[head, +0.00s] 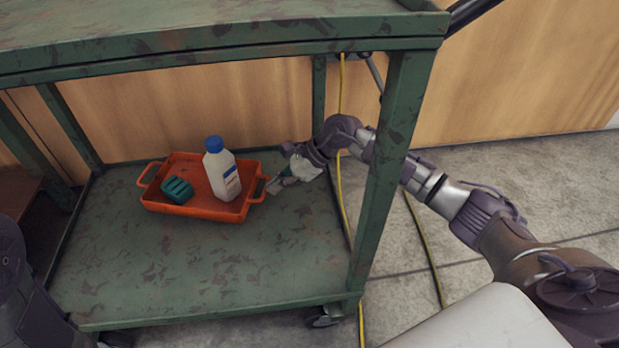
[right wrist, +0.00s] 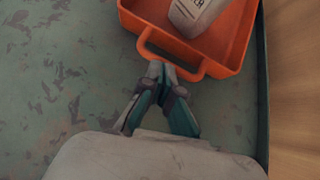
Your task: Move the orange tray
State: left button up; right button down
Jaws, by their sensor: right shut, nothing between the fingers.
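The orange tray (head: 195,211) rests on the lower shelf of a green cart, with a loop handle at each end. In it stand a white bottle (head: 224,176) with a blue cap and a small dark green block-like item (head: 177,190). My right gripper (head: 274,186) reaches in at the tray's right end. In the right wrist view my gripper (right wrist: 161,68) is shut, its fingertips overlapping the handle opening of the tray (right wrist: 238,62), with nothing between them. I cannot tell whether the tips touch the handle. My left gripper is out of view.
The cart's lower shelf (head: 200,275) is bare in front of the tray. The cart's front right leg (head: 385,170) stands close to my right arm, and the top shelf (head: 200,40) is overhead.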

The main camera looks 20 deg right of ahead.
jog(key=v, duration=0.5)
jog(key=shift+s+d+f, duration=0.1)
jog(key=shift+d+f, duration=0.05)
jog(key=shift+d, duration=0.15)
jog(key=s+d, duration=0.4)
jog(key=d, duration=0.6)
